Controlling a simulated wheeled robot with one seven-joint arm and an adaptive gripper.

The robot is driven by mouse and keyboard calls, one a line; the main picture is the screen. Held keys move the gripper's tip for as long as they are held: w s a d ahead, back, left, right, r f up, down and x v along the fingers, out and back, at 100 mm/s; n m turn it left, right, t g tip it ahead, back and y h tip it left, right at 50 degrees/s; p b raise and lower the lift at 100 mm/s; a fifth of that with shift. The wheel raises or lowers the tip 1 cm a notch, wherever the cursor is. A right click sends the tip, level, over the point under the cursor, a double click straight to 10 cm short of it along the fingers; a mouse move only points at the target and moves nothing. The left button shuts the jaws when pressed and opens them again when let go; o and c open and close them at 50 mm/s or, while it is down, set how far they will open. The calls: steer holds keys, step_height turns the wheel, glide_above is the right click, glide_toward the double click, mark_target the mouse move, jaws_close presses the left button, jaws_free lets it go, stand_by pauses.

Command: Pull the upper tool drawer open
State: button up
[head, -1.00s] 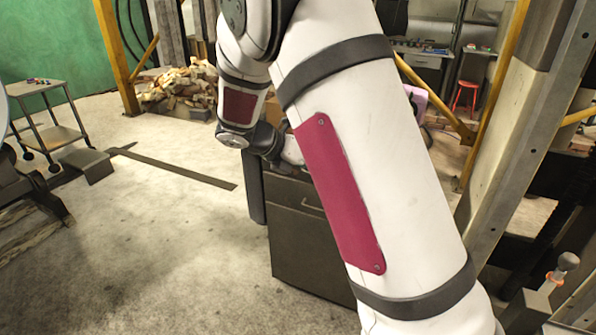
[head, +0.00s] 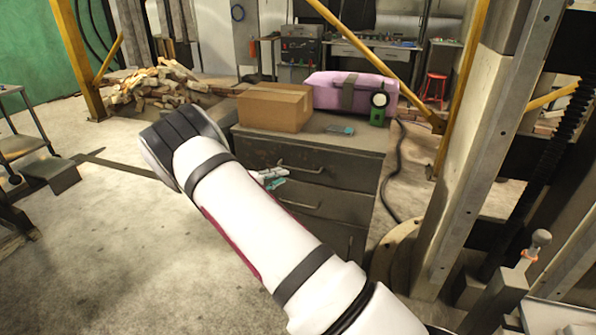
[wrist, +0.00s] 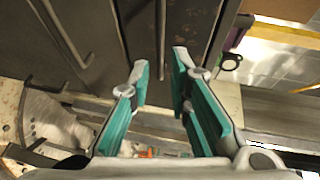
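The grey tool cabinet (head: 356,178) stands in the middle of the head view, and its drawers look closed. The upper drawer has a bar handle (head: 300,169), and a lower drawer's handle (head: 300,206) shows beneath it. My gripper (head: 271,178) is partly hidden by my arm, close to the drawer front near the upper handle's left end. In the wrist view my gripper (wrist: 162,66) is open, its teal-padded fingers apart. The upper handle (wrist: 162,35) runs between the fingertips in the picture; I cannot tell whether they touch it. The lower handle (wrist: 66,34) lies to the left.
On the cabinet top are a cardboard box (head: 274,107), a pink-purple case (head: 335,90), a green round-headed device (head: 379,104) and a small teal item (head: 341,130). A steel column (head: 470,150) stands right. The floor at left is largely open.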

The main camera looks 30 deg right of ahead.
mark_target(298, 170)
steer(key=x, duration=0.9)
steer(key=shift+d+f, duration=0.1)
steer(key=shift+d, duration=0.25)
jaws_close()
